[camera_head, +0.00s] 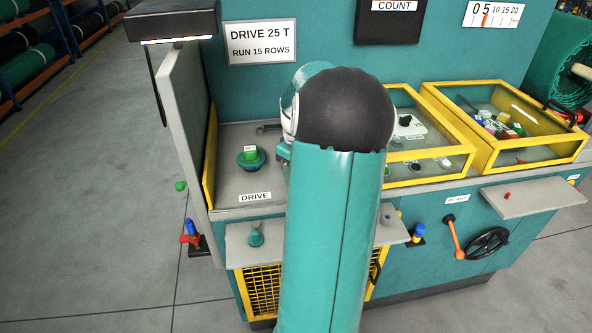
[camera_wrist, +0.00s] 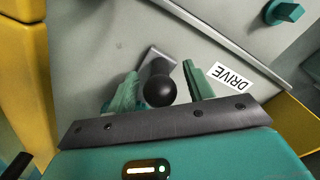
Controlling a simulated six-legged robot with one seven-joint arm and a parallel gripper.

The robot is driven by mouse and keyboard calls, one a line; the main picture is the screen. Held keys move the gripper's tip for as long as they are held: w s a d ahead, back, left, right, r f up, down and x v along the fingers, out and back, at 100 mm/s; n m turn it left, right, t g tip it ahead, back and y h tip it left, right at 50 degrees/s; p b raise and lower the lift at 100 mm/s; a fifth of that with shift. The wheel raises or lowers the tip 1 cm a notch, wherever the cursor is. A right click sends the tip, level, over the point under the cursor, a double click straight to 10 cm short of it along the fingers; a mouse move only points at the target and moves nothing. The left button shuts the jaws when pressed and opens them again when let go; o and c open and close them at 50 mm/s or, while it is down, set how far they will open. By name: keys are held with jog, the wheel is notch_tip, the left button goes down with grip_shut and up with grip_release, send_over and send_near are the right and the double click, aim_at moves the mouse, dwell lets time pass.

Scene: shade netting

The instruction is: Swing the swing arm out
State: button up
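In the wrist view a black ball knob (camera_wrist: 160,91) on a short grey metal arm (camera_wrist: 152,58) sits between the two green fingers of my gripper (camera_wrist: 161,74). This looks like the swing arm. The fingers are apart, with a gap on each side of the ball; I cannot tell how far the ball lies below them. The DRIVE label (camera_wrist: 232,77) is right of the right finger. A teal dial with a green top (camera_head: 250,158) stands on the drive panel (camera_head: 228,185).
A yellow-framed clear cover (camera_head: 437,150) and a yellow-framed bin (camera_head: 500,163) lie right of my arm. A grey side wall (camera_head: 186,120) bounds the panel's left. A shelf (camera_head: 240,252) with a teal knob (camera_head: 256,237) juts out in front. Floor at left is clear.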

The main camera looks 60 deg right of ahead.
notch_tip(320, 180, up, 14)
dwell(0.6)
jog(key=shift+f, duration=0.1)
